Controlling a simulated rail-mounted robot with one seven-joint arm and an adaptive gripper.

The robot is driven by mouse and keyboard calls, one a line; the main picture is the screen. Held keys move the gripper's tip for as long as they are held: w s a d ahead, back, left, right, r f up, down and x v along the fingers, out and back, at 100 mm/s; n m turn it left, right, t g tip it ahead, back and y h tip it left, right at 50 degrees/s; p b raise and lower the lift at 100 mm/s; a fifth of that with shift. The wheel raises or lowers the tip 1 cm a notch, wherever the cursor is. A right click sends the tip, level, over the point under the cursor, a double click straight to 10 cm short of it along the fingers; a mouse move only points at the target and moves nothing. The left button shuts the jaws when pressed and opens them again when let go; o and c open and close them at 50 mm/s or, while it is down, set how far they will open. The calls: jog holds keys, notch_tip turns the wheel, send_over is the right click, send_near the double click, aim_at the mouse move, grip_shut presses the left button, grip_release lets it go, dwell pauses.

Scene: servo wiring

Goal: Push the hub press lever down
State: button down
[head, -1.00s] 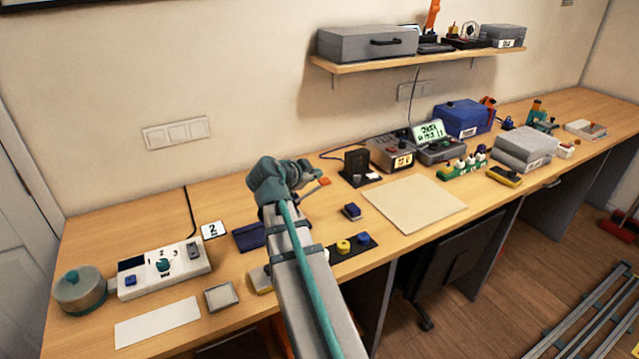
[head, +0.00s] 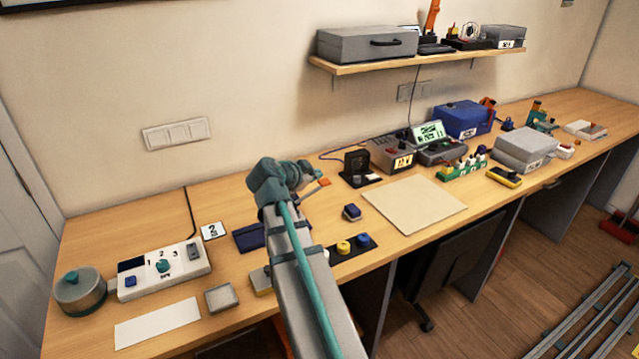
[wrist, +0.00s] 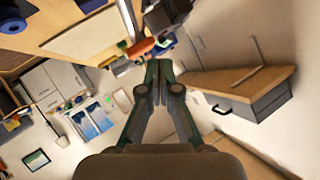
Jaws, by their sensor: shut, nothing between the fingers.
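An orange lever tip (head: 323,182) on a short grey bar shows just right of my arm's end in the head view. I take it for the hub press lever; the press body is mostly hidden behind my arm. In the wrist view, an orange handle (wrist: 140,47) lies just beyond and left of the fingertips, probably the same lever. My gripper (wrist: 157,68) is shut and empty, its fingertips together. It also shows in the head view (head: 312,170), close to the lever. Whether it touches the lever I cannot tell.
A black stand (head: 357,163) is right of my gripper. A dark strip with yellow and blue pieces (head: 352,246) sits beside my arm. A shelf (head: 420,62) overhangs behind.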

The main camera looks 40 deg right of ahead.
aim_at(320, 183)
jog(key=shift+f, duration=0.15)
jog(key=shift+d+f+b, duration=0.1)
jog(key=shift+f+b, duration=0.15)
jog(key=shift+b, duration=0.5)
jog(key=shift+s+d+f+b, duration=0.1)
jog(key=shift+d+f+b, duration=0.15)
jog(key=shift+f+b, duration=0.55)
jog(key=shift+s+d+f+b, duration=0.1)
jog(key=shift+d+f+b, duration=0.15)
jog(key=shift+f+b, duration=0.55)
dwell(1.8)
jog(key=shift+r, duration=0.3)
jog(key=shift+w+a+r, duration=0.1)
jog(key=shift+a+r, duration=0.2)
jog(key=shift+r, duration=0.6)
jog(key=shift+w+a+r, duration=0.1)
jog(key=shift+a+r, duration=0.2)
jog(key=shift+r, duration=0.55)
jog(key=shift+r, duration=0.1)
jog(key=shift+w+a+r+p, duration=0.1)
jog(key=shift+a+r+p, duration=0.2)
jog(key=shift+r, duration=0.45)
jog(key=shift+a+r+p, duration=0.25)
jog(key=shift+r, duration=0.5)
jog(key=shift+w+a+r+p, duration=0.1)
jog(key=shift+a+r+p, duration=0.2)
jog(key=shift+r, duration=0.45)
